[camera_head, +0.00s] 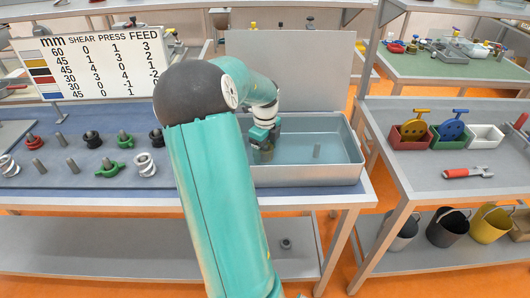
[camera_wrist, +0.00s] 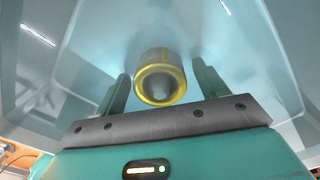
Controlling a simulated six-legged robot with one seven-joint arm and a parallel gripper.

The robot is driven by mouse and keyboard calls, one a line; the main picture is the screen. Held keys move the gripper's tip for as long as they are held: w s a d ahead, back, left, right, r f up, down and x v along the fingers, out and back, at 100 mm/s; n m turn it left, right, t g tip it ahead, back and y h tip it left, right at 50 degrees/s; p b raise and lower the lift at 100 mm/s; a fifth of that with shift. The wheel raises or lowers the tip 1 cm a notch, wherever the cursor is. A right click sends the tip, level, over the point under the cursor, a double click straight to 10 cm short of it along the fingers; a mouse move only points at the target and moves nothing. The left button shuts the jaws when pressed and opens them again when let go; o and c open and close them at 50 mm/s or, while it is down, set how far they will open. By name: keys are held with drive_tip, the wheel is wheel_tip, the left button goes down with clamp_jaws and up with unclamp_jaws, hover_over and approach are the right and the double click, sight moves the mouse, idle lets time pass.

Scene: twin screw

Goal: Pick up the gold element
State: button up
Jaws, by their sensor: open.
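The gold element (camera_wrist: 160,78) is a short gold cylinder with a dark bore, seen end-on in the wrist view. My gripper (camera_wrist: 160,88) is open, with one green finger on each side of the gold element. Gaps show between the fingers and the element, more clearly on the right. In the head view my gripper (camera_head: 263,148) is down inside the left part of a grey tray (camera_head: 305,176). A dull gold patch shows at its fingers there, but is too small to make out well.
Left on the blue bench (camera_head: 110,190) are several studs and red, black, green and white elements. A sign (camera_head: 100,62) with numbers stands behind them. A side table (camera_head: 440,190) stands at right.

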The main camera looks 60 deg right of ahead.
drive_tip(key=shift+f, duration=0.2)
drive_tip(key=c, duration=1.2)
